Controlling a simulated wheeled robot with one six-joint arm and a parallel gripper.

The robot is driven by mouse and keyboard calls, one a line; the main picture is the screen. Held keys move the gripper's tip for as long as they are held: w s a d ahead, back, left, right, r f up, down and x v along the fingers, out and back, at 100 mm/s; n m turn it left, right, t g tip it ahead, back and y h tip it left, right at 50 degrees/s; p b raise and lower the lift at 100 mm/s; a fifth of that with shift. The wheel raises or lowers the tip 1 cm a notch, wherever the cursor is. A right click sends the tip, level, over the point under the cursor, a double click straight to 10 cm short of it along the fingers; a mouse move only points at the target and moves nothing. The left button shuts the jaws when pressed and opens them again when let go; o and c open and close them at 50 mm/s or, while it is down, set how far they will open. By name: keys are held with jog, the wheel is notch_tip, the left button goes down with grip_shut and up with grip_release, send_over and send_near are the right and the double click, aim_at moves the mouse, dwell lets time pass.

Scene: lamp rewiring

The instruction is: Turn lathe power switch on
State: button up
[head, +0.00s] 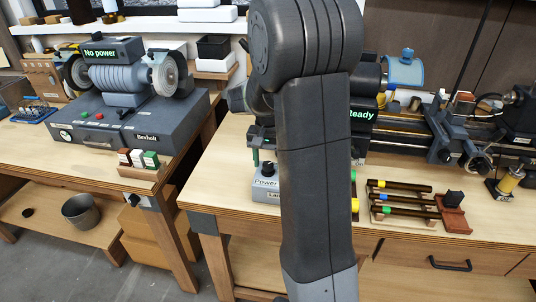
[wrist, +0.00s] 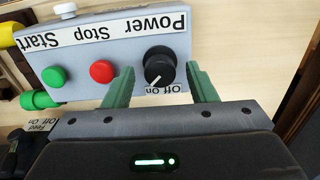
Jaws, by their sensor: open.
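In the wrist view the grey control box (wrist: 85,75) appears upside down, with a black power knob (wrist: 160,66), a red stop button (wrist: 102,72) and a green start button (wrist: 54,77). The knob's white pointer line is directed to the lower left of the picture, near the small Off/On label; I cannot tell surely which word it marks. My gripper (wrist: 158,76) is open, with one green finger on each side of the knob. In the head view the box (head: 266,184) is on the right bench, partly hidden by my arm, with a green finger above it.
The lathe (head: 445,130) stands behind on the right bench, with a screen (head: 361,115) reading "Steady". Several dark rods with coloured ends (head: 400,200) lie right of my arm. The left bench holds a grinder (head: 122,80) showing "No power".

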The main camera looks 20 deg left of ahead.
aim_at(268, 164)
notch_tip(268, 164, up, 14)
dwell(0.4)
jog(key=shift+f, duration=0.2)
notch_tip(268, 164, down, 14)
jog(key=shift+r, duration=0.15)
dwell(0.6)
